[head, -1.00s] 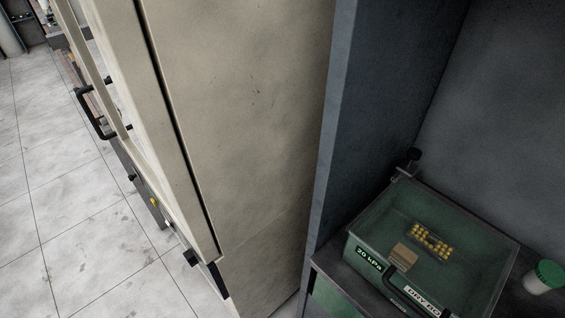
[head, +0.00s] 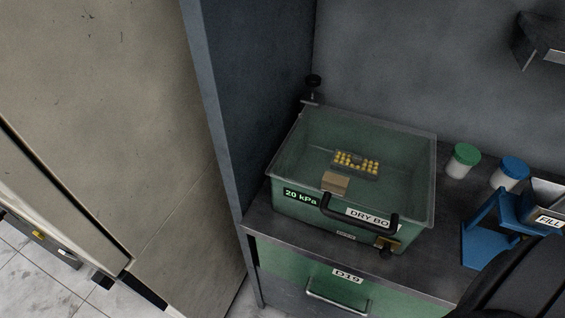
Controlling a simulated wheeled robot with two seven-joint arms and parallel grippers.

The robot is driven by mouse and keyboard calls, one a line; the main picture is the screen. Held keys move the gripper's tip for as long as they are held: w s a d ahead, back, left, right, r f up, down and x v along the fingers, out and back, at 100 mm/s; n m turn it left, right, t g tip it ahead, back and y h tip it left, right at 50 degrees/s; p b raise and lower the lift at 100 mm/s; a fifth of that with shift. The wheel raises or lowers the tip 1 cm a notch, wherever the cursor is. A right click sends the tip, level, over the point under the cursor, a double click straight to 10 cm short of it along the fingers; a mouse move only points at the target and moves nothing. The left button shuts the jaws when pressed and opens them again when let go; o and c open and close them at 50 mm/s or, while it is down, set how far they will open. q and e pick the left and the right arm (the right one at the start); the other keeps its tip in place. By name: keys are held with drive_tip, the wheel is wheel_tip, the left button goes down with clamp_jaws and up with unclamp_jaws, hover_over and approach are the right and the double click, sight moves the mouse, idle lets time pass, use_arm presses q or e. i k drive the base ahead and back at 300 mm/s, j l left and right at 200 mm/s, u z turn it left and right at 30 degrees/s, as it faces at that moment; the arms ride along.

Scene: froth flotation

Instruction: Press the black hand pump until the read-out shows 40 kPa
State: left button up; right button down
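A green dry box (head: 408,235) with a clear lid stands on a dark bench. The read-out (head: 300,197) on the left of its front shows 20 kPa. A black knob on a short stem (head: 314,82), which looks like the hand pump, stands upright at the box's back left corner. Nothing touches it. Through the lid I see a tray of yellow pieces (head: 352,163) and a small tan block (head: 335,182). Neither of my grippers is in view.
A black handle (head: 350,217) and a brass valve (head: 385,246) are on the box's front. Green-lidded (head: 461,162) and blue-lidded (head: 511,173) jars and a blue stand (head: 485,236) are to the right. A grey partition (head: 221,80) rises at left. A dark shape covers the lower right corner.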

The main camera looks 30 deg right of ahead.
sight(313, 80)
drive_tip(key=j+z, duration=0.15)
drive_tip(key=z, duration=1.05)
drive_tip(key=i+j, duration=0.05)
